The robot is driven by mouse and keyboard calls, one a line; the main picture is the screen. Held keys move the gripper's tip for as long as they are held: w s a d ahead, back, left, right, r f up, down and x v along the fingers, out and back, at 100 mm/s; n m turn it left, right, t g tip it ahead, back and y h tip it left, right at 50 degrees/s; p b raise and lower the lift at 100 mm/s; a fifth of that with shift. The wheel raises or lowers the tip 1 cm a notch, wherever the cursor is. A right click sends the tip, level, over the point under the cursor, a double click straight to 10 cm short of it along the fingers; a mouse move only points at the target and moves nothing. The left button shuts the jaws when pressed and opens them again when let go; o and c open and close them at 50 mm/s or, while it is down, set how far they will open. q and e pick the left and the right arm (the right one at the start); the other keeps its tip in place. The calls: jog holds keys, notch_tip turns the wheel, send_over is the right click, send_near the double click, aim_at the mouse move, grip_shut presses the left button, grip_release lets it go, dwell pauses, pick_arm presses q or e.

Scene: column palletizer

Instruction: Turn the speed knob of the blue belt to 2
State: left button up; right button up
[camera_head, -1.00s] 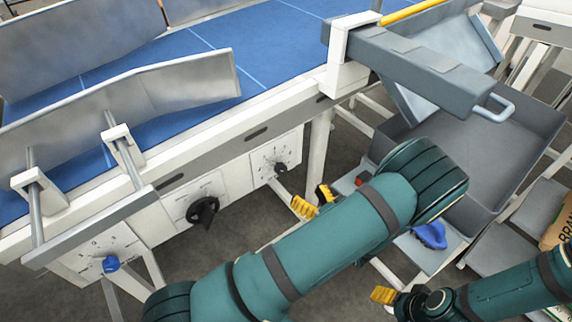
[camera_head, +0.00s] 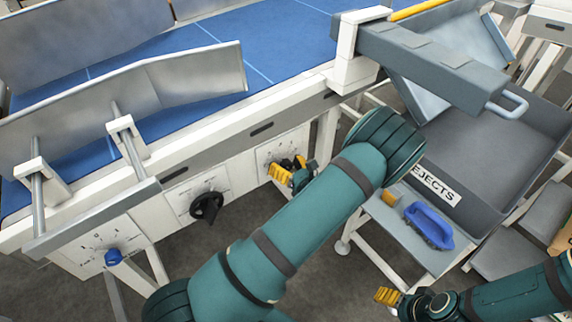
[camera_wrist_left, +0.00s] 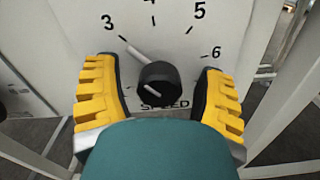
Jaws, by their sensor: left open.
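The blue belt (camera_head: 200,60) runs across the top left. In the left wrist view the black speed knob (camera_wrist_left: 158,85) sits above the word SPEED on a white dial plate (camera_wrist_left: 180,30) with digits 3 to 6 visible. In the head view my left gripper (camera_head: 288,168) hides the knob. My right gripper (camera_head: 388,297) is low right, only partly seen.
A larger black rotary knob (camera_head: 206,207) and a blue knob (camera_head: 113,257) are on panels to the left. A grey rejects bin (camera_head: 475,160) and a small table (camera_head: 380,218) with a blue-handled brush (camera_head: 430,225) stand at the right.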

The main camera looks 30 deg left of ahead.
pick_arm(q)
jog(key=c, duration=1.2)
jog(key=shift+n, duration=0.6)
grip_shut()
jog(key=shift+n, duration=1.2)
jog(key=shift+n+b, duration=0.65)
jog(key=shift+n, duration=1.35)
jog(key=shift+a+r, duration=0.1)
jog(key=o, duration=1.2)
grip_release()
